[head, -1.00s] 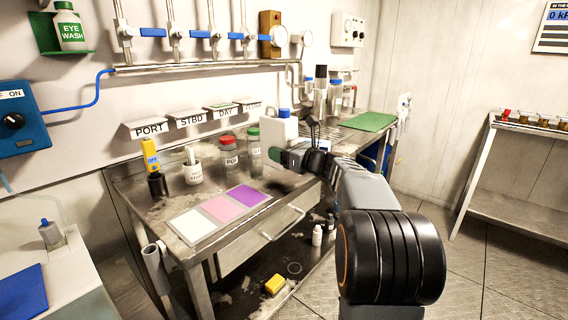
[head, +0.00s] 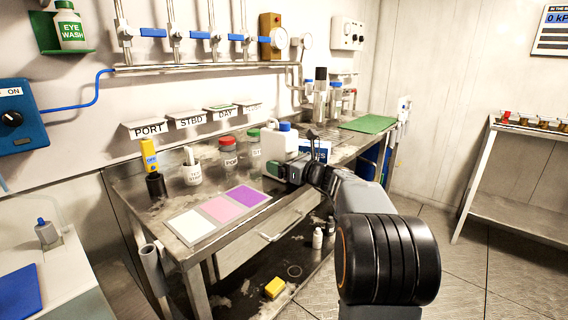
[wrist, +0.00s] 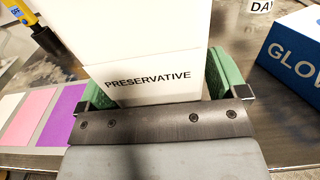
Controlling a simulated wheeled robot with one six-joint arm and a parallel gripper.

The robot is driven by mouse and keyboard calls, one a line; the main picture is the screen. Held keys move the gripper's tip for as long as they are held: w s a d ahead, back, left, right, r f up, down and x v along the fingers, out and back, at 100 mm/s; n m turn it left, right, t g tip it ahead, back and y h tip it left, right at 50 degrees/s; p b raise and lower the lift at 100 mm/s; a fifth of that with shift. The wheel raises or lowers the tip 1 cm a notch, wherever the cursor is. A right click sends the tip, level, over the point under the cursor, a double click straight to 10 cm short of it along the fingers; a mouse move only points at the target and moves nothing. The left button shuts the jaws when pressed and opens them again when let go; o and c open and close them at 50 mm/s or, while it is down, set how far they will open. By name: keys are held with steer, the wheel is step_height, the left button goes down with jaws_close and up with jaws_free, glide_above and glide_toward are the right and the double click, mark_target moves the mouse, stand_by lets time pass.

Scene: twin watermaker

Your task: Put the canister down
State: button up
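The canister (head: 275,146) is white with a blue cap and stands upright at the bench's right-middle part. In the wrist view the canister (wrist: 150,50) reads "PRESERVATIVE" and fills the space between two green fingers. My gripper (head: 276,168) is shut on the canister low on its body; it also shows in the wrist view (wrist: 160,88). The canister's base is hidden by the gripper, so I cannot tell whether it touches the steel bench (head: 128,190).
A blue glove box (wrist: 295,48) stands close to the right of the canister. A red-lidded jar (head: 228,154) and a green-lidded jar (head: 254,148) stand to its left. White, pink and purple pads (head: 220,209) lie at the front. A green mat (head: 368,123) lies farther right.

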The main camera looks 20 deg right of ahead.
steer(key=shift+r, duration=0.15)
steer(key=p+v, duration=0.1)
steer(key=v, duration=1.1)
steer(key=shift+p, duration=0.4)
